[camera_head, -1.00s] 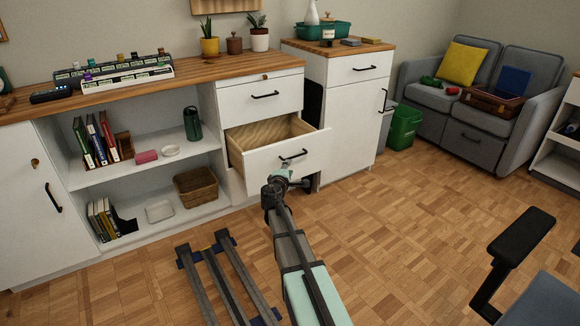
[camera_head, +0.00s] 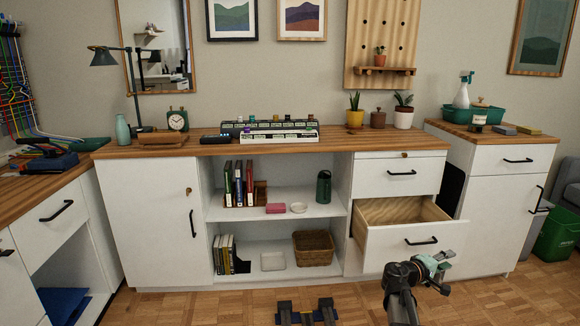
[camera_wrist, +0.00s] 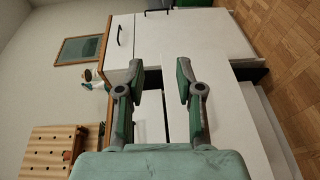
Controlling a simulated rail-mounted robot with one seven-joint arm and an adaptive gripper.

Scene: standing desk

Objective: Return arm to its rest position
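My gripper (camera_head: 441,264) is at the lower right in the head view, in front of the open drawer's lower right part. In the wrist view its two green-grey fingers (camera_wrist: 160,78) stand apart with nothing between them. The wrist picture is turned sideways, with white cabinet fronts beyond the fingers. The drawer (camera_head: 412,241) is pulled out and looks empty inside. I see a gap in the wrist view, but the exact distance to the drawer is unclear.
A wooden counter (camera_head: 345,142) carries label racks (camera_head: 270,131) and potted plants. Open shelves below hold books, a green bottle (camera_head: 323,187) and a wicker basket (camera_head: 313,248). A taller cabinet (camera_head: 505,205) and green bin (camera_head: 557,234) stand at the right. Wood floor shows in front.

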